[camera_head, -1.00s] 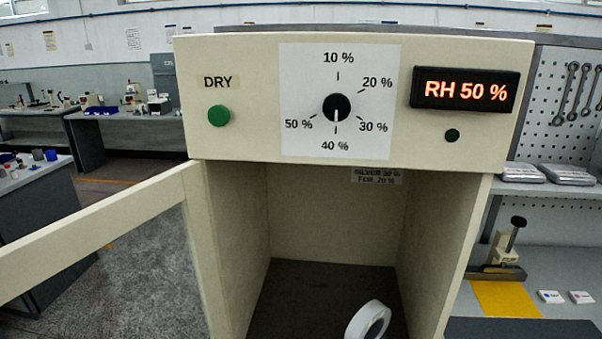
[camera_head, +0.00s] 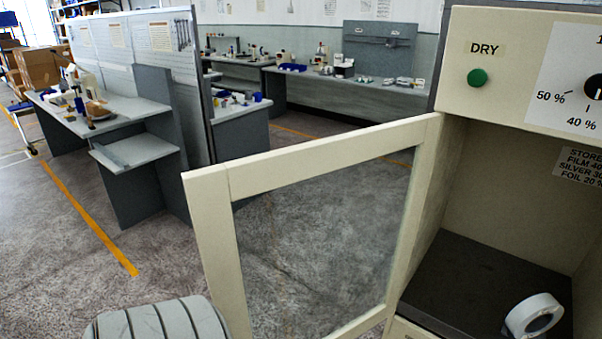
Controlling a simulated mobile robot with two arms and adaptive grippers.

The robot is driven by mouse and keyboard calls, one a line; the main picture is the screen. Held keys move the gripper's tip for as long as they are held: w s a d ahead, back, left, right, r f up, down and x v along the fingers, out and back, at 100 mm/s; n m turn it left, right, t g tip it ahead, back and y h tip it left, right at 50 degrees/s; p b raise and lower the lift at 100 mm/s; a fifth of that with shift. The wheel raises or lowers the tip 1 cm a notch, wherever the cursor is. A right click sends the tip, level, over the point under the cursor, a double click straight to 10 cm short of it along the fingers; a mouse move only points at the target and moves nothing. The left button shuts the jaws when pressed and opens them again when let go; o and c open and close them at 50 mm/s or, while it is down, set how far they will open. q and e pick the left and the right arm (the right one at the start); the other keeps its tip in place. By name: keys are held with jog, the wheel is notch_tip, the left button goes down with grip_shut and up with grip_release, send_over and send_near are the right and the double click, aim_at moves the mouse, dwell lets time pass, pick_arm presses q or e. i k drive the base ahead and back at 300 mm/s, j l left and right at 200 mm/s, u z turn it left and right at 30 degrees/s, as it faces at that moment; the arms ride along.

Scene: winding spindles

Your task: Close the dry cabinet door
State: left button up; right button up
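The dry cabinet (camera_head: 450,170) stands at the right, cut off by the frame edge. Its door (camera_head: 290,168), a cream frame with a clear pane, is hinged at the cabinet's left side. The door stands wide open, swung out to the left and toward me. Inside the cabinet a white roll (camera_head: 534,314) lies on the dark floor. A grey ribbed rounded shape at the bottom left seems to be part of my own arm. Neither gripper's fingers are in view.
The cabinet's front panel has a green button (camera_head: 477,77) and a dial (camera_head: 594,87), partly cut off. Workbenches (camera_head: 110,120) and a partition stand behind at the left. The floor (camera_head: 120,270) left of the door is open, with a yellow line.

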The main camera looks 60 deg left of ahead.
aim_at(209, 191)
jog(key=k+j+z, duration=0.1)
jog(key=k+j, duration=0.15)
jog(key=j, duration=0.2)
jog(key=k+j, duration=0.25)
jog(key=j, duration=0.2)
jog(key=k+j+z, duration=0.15)
jog(key=j, duration=0.25)
jog(key=k, duration=0.1)
